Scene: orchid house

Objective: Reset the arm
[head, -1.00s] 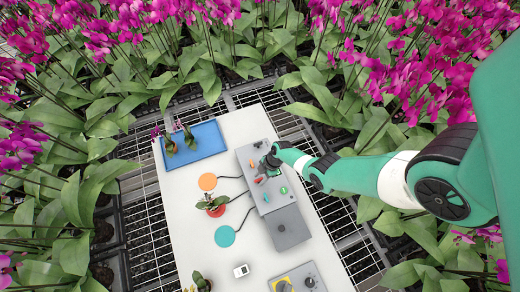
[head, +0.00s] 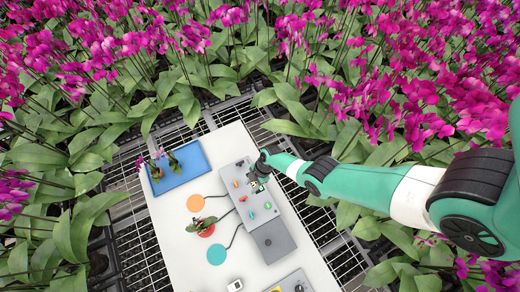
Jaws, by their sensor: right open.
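My right arm (head: 360,186) comes in from the right. Its gripper (head: 254,177) is open over the upper right part of a grey control box (head: 257,220). The box carries small coloured switches, among them an orange one (head: 243,198) and a green one (head: 267,205). The dark fingers are small here, and I cannot tell whether they touch the box. I see nothing held between them. My left gripper is out of view.
The box stands on a white table (head: 178,222). Orange (head: 195,203), red and teal (head: 217,254) discs lie left of it, with a potted plant (head: 201,224) on the red one. A blue tray (head: 185,175) holds small plants. Dense orchids surround the table.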

